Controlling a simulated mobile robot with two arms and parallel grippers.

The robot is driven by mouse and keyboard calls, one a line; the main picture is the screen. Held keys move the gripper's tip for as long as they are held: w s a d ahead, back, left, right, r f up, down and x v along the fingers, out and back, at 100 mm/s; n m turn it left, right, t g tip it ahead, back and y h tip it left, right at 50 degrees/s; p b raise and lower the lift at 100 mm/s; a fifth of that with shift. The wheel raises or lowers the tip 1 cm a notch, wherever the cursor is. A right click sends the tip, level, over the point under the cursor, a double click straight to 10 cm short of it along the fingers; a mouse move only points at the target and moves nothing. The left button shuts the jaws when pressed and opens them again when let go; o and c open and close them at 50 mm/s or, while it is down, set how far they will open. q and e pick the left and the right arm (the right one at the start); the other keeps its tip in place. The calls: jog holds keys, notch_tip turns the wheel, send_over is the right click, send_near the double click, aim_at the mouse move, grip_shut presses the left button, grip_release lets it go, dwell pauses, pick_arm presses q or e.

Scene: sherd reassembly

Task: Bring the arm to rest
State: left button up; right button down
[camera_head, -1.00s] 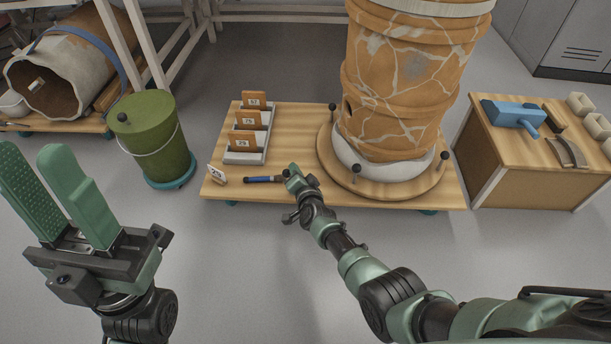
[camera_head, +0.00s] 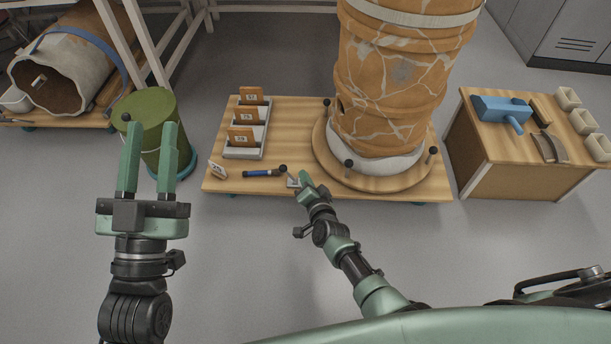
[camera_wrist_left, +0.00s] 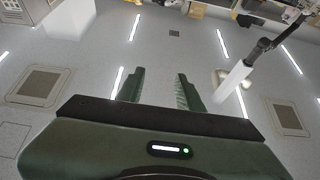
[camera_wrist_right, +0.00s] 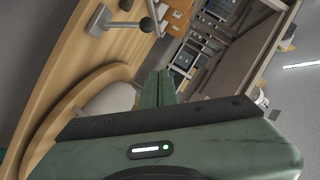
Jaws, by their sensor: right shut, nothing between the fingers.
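My left gripper (camera_head: 150,160) is raised at the left of the head view, its two green fingers apart and empty. In the left wrist view its fingers (camera_wrist_left: 158,88) stand apart with only floor and ceiling-like lights beyond. My right gripper (camera_head: 308,182) is at the front edge of the low wooden platform (camera_head: 290,112), beside the turntable. In the right wrist view its fingers (camera_wrist_right: 159,86) are together with nothing between them. The large reassembled orange vessel (camera_head: 395,80) stands upright on the round turntable (camera_head: 330,165), apart from both grippers.
A rack (camera_head: 243,152) with numbered sherds, a number card (camera_head: 218,170) and a blue-handled tool (camera_head: 262,173) sit on the platform. A green bin (camera_head: 150,110) stands behind my left gripper. A side bench (camera_head: 500,155) with a blue tool (camera_head: 502,110) is at right.

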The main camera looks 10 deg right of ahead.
pick_arm(q)
jog(key=shift+w+f+g, duration=0.2)
jog(key=shift+f+g, duration=0.1)
jog(key=shift+f, duration=0.15)
